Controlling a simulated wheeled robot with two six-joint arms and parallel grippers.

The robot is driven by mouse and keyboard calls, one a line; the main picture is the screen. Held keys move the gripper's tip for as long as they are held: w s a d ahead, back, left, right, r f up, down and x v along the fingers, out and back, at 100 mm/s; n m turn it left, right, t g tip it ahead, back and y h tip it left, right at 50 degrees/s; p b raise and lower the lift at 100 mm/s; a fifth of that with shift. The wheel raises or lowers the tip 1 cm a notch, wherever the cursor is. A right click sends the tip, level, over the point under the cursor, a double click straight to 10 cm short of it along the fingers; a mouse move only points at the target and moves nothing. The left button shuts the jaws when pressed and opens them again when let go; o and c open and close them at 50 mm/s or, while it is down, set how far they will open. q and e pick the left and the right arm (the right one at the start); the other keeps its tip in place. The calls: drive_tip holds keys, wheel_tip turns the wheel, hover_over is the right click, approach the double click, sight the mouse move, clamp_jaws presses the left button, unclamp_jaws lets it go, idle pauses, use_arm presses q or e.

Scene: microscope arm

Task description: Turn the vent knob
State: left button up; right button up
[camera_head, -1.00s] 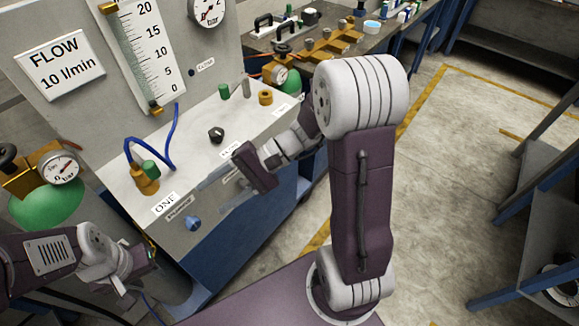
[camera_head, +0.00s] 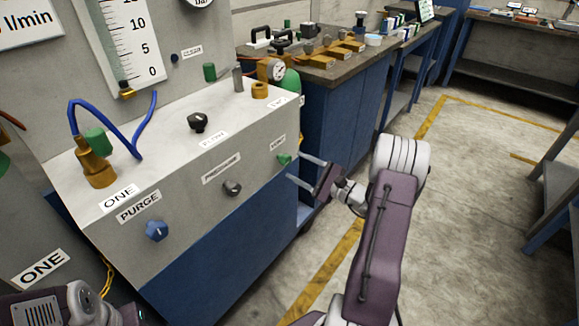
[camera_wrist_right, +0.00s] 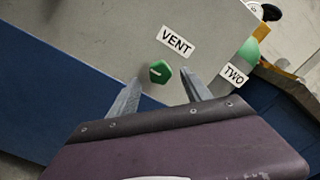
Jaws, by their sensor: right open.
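The vent knob (camera_head: 284,159) is small and green, on the right end of the panel's grey front face. In the right wrist view the green knob (camera_wrist_right: 160,72) sits below a VENT label (camera_wrist_right: 176,42). My right gripper (camera_head: 294,166) is open, its fingers pointing at the panel. In the right wrist view its fingertips (camera_wrist_right: 161,77) lie left and right of the knob, with gaps on both sides. I cannot tell whether they reach around it or stop just short. My left arm shows at the bottom left corner; its gripper is out of frame.
The same face carries a grey pressure knob (camera_head: 232,188) and a blue purge knob (camera_head: 157,230). A black knob (camera_head: 198,122) and brass fittings (camera_head: 98,165) stand on top.

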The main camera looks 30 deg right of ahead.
sight(289, 161)
drive_tip(key=x, duration=0.4)
drive_tip(key=shift+b, duration=0.35)
clamp_jaws()
drive_tip(key=m+p, duration=0.4)
drive_tip(key=shift+r, duration=0.2)
drive_tip(key=m+p, duration=0.4)
drive_tip(key=m, duration=0.1)
drive_tip(key=shift+m, duration=0.4)
drive_tip(key=m+p, duration=0.3)
drive_tip(key=m, duration=0.1)
drive_tip(key=shift+w+f+m+p, duration=0.1)
drive_tip(key=shift+f+m+p, duration=0.1)
drive_tip(key=shift+m+p, duration=1.35)
drive_tip(key=shift+m+b, duration=0.45)
drive_tip(key=shift+m, duration=0.2)
